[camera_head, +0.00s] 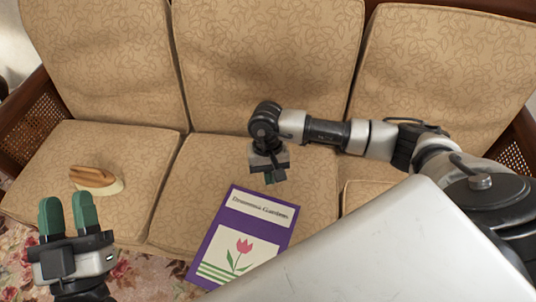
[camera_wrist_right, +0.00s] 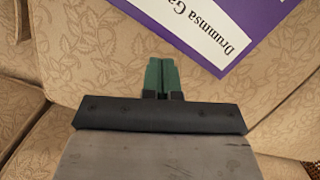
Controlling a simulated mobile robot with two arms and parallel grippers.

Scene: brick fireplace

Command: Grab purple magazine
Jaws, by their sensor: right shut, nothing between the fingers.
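The purple magazine (camera_head: 212,238) lies on the front of the sofa's middle seat cushion, with a white title strip and a pink tulip on its cover. My white body part hides its lower right corner. In the right wrist view its purple corner (camera_wrist_right: 217,52) and part of the title show at the top right. My right gripper (camera_head: 274,179) points down just behind the magazine's far edge, apart from it. Its green fingers (camera_wrist_right: 161,76) are together with nothing between them. My left gripper (camera_head: 66,212) is at the lower left, fingers up and spread apart, empty.
A brush with a wooden handle (camera_head: 93,176) sits on the left seat cushion (camera_head: 135,155). The tan patterned sofa backrest (camera_head: 270,60) rises behind my right arm. A woven armrest panel (camera_head: 32,130) closes the left side. A floral rug (camera_head: 150,275) lies in front.

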